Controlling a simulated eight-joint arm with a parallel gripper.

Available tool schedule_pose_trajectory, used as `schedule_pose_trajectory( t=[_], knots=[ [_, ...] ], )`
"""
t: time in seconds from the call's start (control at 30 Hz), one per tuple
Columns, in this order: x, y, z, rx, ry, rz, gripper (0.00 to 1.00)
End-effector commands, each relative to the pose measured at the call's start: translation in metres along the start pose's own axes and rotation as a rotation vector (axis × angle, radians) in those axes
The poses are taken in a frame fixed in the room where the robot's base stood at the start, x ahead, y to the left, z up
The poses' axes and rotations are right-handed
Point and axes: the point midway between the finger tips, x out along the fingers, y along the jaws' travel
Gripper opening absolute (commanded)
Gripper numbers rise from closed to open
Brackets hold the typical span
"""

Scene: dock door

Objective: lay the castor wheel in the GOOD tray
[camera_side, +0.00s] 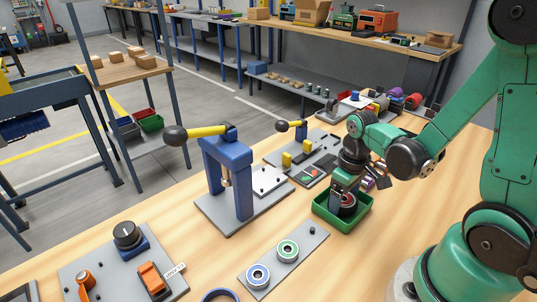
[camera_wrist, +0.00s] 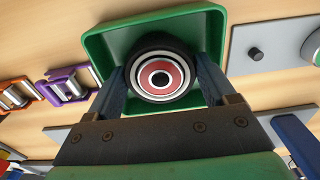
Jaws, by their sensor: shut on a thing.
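The castor wheel has a black tyre and a red, white and black hub; it shows in the wrist view (camera_wrist: 178,78) and partly in the side view (camera_side: 349,208). My gripper (camera_wrist: 161,70) is shut on it, one finger on each side of the tyre. In the side view my gripper (camera_side: 344,200) points down into a green tray (camera_side: 335,225), with the wheel inside the tray's outline. The tray also surrounds the wheel in the wrist view (camera_wrist: 205,22). I see no GOOD label on it. Whether the wheel touches the tray floor I cannot tell.
A grey plate (camera_side: 269,276) with green and blue ringed discs and a peg lies in front of the tray. A blue press (camera_side: 243,180) with a yellow lever stands left. Purple (camera_wrist: 72,85) and orange (camera_wrist: 20,94) holders with metal rollers sit beside the tray.

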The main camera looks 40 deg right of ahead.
Motion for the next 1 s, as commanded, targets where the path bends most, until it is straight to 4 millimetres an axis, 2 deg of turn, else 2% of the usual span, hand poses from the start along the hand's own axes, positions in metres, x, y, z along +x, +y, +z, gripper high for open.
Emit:
schedule_pose_trajectory(
  t=[0.23, 0.27, 0.3, 0.7, 1.0],
  knots=[
    [0.004, 0.0, 0.0, 0.0, 0.0, 0.0, 0.2],
    [0.003, 0.0, 0.0, 0.0, 0.0, 0.0, 0.86],
    [0.003, 0.0, 0.0, 0.0, 0.0, 0.0, 0.91],
    [-0.001, 0.0, 0.0, 0.0, 0.0, 0.0, 0.91],
    [-0.031, 0.0, 0.001, 0.0, 0.0, 0.0, 0.91]
  ],
)
